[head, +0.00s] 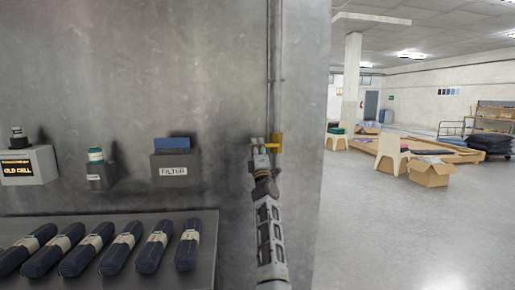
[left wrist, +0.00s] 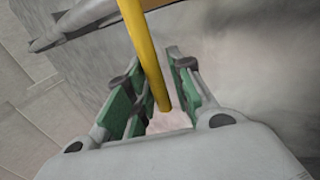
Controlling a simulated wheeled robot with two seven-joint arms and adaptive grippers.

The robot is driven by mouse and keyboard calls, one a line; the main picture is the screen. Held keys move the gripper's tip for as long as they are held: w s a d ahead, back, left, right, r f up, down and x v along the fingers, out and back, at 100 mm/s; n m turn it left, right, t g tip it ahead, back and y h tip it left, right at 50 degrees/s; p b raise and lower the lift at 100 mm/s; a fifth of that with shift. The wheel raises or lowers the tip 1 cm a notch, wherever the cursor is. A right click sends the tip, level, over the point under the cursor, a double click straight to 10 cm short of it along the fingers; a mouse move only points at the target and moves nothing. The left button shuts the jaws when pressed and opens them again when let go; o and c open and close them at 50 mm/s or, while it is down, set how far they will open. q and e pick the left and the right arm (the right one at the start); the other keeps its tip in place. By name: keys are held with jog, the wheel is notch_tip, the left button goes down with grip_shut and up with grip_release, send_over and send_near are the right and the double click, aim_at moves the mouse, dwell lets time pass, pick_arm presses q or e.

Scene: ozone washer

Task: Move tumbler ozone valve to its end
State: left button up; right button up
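The ozone valve is a small yellow handle (head: 277,143) on a thin vertical pipe at the right side of the grey metal wall. In the left wrist view its yellow bar (left wrist: 145,52) runs down between the green-padded fingers. My left gripper (head: 262,147) is at the handle, just left of it in the head view. In the left wrist view the left gripper (left wrist: 157,82) has its fingers apart on either side of the bar, with a narrow gap visible. Firm contact cannot be made out. My right gripper is not in view.
A shelf (head: 120,223) with several dark rolled bundles stands at the lower left. A filter box (head: 174,163) and a labelled "cell" unit (head: 27,166) are on the wall. The floor (head: 420,235) to the right is clear, with chairs and cardboard boxes (head: 430,173) farther back.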

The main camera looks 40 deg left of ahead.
pick_arm(q)
jog(key=v, duration=0.7)
jog(key=shift+d, duration=0.25)
dwell(0.4)
jog(key=shift+s+f, duration=0.15)
jog(key=shift+f, duration=0.05)
dwell(0.4)
